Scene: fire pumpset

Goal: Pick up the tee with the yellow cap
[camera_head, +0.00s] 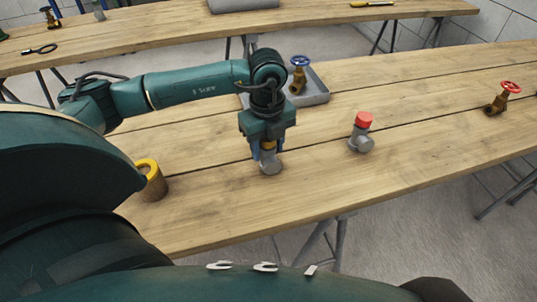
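The tee with the yellow cap (270,167) stands on the wooden table near its front edge, with its grey body low and a bit of yellow-orange cap showing above. My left gripper (267,150) points straight down over it, with its fingers around the cap. The gripper hides much of the cap, and I cannot tell whether the fingers touch it or are apart from it. The tee appears to rest on the table. My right gripper is not in view.
A grey tee with a red cap (362,138) stands to the right. A brass valve with a red wheel (502,97) lies farther right. A blue-wheeled valve (299,76) is in a grey tray (318,97) behind. A yellow-rimmed cylinder (152,182) stands left.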

